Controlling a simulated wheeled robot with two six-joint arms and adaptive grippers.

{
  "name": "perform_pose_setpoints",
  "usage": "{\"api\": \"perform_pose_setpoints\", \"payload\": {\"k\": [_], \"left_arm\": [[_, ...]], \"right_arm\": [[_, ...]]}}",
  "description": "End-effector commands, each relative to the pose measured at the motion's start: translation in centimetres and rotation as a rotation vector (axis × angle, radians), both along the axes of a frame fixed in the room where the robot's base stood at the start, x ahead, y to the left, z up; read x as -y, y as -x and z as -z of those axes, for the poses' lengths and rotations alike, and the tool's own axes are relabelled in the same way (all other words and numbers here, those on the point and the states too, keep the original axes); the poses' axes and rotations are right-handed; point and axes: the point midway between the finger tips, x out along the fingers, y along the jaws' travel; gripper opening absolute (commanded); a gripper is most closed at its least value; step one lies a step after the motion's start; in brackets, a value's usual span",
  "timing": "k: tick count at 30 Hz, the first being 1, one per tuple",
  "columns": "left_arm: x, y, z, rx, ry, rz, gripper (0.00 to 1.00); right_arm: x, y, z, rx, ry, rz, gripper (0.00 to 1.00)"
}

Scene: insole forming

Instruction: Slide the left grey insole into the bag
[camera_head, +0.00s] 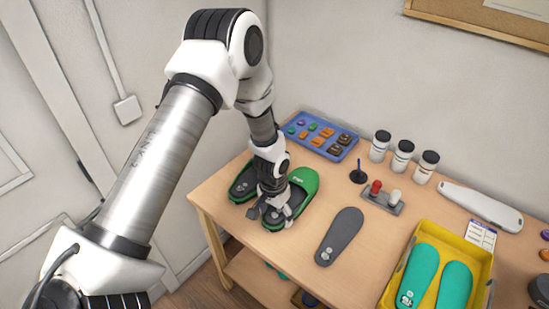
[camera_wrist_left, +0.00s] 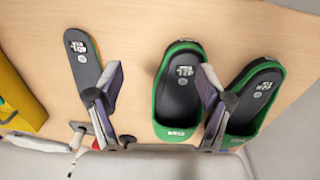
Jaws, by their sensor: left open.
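A loose dark grey insole (camera_head: 340,236) lies flat on the table, right of the green slippers; it also shows in the left wrist view (camera_wrist_left: 83,62). Two green slippers with dark footbeds stand side by side: the left slipper (camera_head: 241,183) and the right slipper (camera_head: 303,183). In the wrist view one slipper (camera_wrist_left: 180,85) shows between my spread fingers, the other (camera_wrist_left: 258,98) beyond the right finger. My left gripper (camera_head: 268,205) is open and empty above the slippers, apart from the loose insole. I cannot make out a bag. My right gripper is out of view.
A yellow crate (camera_head: 399,272) with two teal insoles stands at the right front. Table around the grey insole is clear.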

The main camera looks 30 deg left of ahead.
Motion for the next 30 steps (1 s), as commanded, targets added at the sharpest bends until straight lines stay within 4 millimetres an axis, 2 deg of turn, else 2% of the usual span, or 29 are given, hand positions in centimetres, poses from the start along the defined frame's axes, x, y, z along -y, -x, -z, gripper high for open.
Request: {"api": "perform_pose_setpoints", "payload": {"k": [1, 3, 6, 8, 14, 24, 30], "left_arm": [[-1.0, -1.9, -1.8, 0.009, -0.011, -0.001, 0.79], [-2.3, -3.7, -3.9, 0.006, -0.028, 0.000, 0.79], [-3.5, -5.1, -5.8, 0.000, -0.046, 0.000, 0.79], [-3.8, -5.3, -6.1, -0.004, -0.050, -0.001, 0.79], [-3.8, -5.2, -4.0, -0.007, -0.051, 0.000, 0.79], [-3.8, -5.2, 1.6, -0.007, -0.051, 0.000, 0.79], [-3.8, -5.2, 2.3, -0.006, -0.051, 0.001, 0.79]], "right_arm": [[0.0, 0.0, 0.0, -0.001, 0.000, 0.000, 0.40], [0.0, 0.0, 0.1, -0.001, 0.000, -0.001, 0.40], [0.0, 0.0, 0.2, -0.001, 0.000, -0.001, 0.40], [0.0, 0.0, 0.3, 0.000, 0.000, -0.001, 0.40], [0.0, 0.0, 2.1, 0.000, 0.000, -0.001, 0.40], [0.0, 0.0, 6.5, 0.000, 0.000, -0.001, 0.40], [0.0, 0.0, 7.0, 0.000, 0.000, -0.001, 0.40]]}}
